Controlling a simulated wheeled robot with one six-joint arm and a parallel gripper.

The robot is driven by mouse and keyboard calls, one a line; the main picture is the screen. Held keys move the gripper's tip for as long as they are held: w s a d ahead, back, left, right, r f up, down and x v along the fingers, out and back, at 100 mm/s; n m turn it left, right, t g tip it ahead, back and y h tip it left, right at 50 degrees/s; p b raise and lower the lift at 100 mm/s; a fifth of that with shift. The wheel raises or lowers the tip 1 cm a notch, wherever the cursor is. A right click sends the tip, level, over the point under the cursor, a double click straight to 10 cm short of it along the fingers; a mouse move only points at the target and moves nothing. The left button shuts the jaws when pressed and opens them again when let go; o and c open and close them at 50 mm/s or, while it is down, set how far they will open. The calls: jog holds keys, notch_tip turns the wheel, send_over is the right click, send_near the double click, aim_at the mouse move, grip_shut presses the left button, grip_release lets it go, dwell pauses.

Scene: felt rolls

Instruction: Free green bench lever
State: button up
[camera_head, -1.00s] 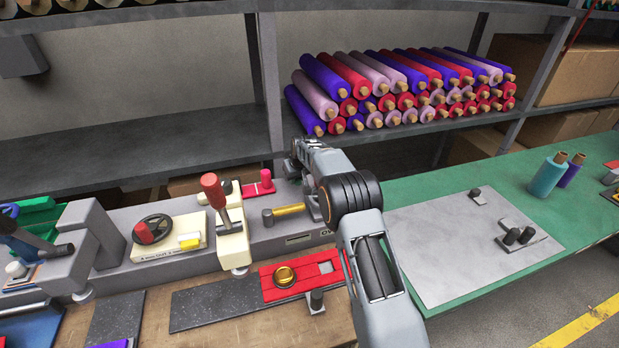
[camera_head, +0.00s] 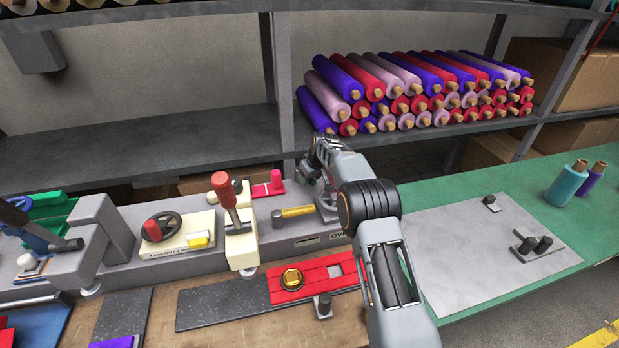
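The green bench (camera_head: 440,195) runs along the right, with a grey plate (camera_head: 460,245) on it. No lever on it shows clearly as green. A red-handled lever (camera_head: 224,192) stands upright on a cream block on the grey machine. A black lever (camera_head: 35,228) rises at the far left beside green parts (camera_head: 52,212). A yellow bar (camera_head: 297,211) lies on the machine near my arm. My gripper (camera_head: 307,172) is at the arm's far end, above the back of the machine, apart from the red-handled lever. It is small and partly hidden by my arm, so its fingers cannot be read.
A red plate with a brass knob (camera_head: 291,280) lies on the wooden bench in front. A black hand wheel (camera_head: 162,228) sits left of the red-handled lever. Shelves with felt rolls (camera_head: 420,90) stand behind. Teal and purple spools (camera_head: 568,183) stand at right.

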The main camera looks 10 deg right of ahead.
jog(key=b+v, duration=0.2)
jog(key=v, duration=1.2)
jog(key=shift+w+b, duration=0.15)
jog(key=shift+b, duration=0.15)
jog(key=shift+f, duration=0.1)
